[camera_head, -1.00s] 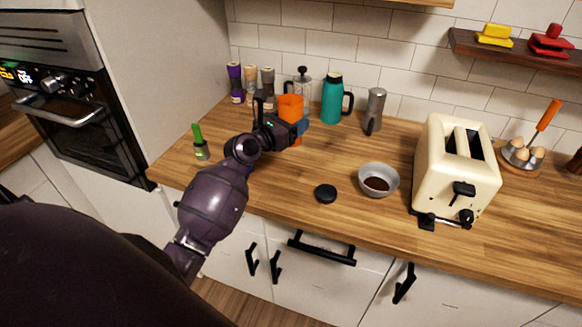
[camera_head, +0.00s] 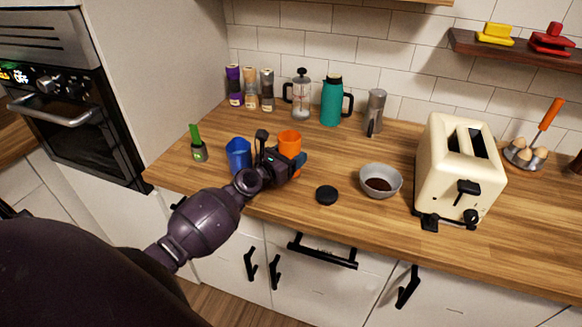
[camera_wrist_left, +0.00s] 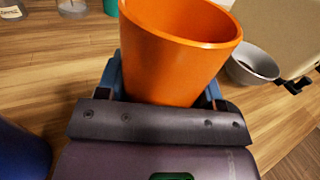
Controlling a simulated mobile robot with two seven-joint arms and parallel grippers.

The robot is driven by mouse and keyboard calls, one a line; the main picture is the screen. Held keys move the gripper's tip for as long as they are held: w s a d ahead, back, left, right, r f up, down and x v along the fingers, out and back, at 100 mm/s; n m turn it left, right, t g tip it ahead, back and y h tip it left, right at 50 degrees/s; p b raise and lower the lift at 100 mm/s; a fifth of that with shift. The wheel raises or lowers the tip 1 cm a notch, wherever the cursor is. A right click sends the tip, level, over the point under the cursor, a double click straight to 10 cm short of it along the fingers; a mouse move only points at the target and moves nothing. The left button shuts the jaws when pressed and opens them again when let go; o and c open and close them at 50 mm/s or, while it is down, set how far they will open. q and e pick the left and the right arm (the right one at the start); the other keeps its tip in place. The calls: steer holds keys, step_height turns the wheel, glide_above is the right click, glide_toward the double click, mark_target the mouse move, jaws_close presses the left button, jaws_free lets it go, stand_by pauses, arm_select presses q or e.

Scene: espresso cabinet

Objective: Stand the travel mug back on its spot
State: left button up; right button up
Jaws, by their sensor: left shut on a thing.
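An orange open-topped mug (camera_head: 290,141), the likely travel mug, stands upright in my left gripper (camera_head: 285,160) near the front left of the counter. In the left wrist view the orange mug (camera_wrist_left: 178,55) fills the space between the blue-tipped fingers of my left gripper (camera_wrist_left: 165,88), which is shut on it. The gripper hides the mug's base, so I cannot tell whether it touches the counter. A blue cup (camera_head: 237,152) stands just left of the gripper and also shows at the left edge of the wrist view (camera_wrist_left: 20,152). My right gripper is out of view.
A green-handled brush (camera_head: 198,150) stands left. A French press (camera_head: 301,100), teal jug (camera_head: 331,103) and moka pot (camera_head: 375,112) line the back.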

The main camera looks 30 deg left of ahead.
arm_select(q)
step_height(320, 180, down, 3)
steer(key=shift+f+b, duration=0.15)
steer(key=shift+b, duration=1.1)
steer(key=shift+f, duration=0.2)
steer(key=shift+r, duration=0.1)
steer(key=o, duration=0.7)
steer(key=shift+f+b, duration=0.25)
steer(key=shift+b, duration=0.05)
steer(key=shift+c, duration=0.2)
steer(key=o, duration=0.4)
